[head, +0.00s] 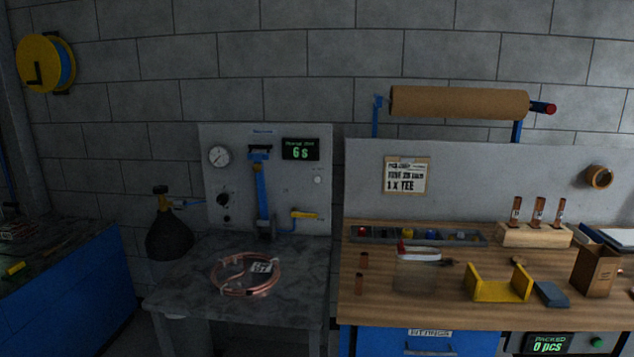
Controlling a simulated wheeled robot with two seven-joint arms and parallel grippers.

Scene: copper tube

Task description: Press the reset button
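A grey test panel stands against the wall behind the dark left bench. It carries a display (300,149) with green text reading "6 s". A small pale round button (318,180) sits on the panel just below that display. A green round button (597,342) sits on the right bench's front, beside a display (547,344) reading "0 pcs". No readable label marks either one as the reset button. Neither of my grippers shows in the head view.
The panel holds a gauge (219,156), a blue upright clamp (262,195) and a yellow-handled valve (304,214). A copper coil (246,287) lies on the left bench (190,285). A black bottle (168,236) stands to the left. The wooden bench (385,308) holds a yellow bracket (497,291).

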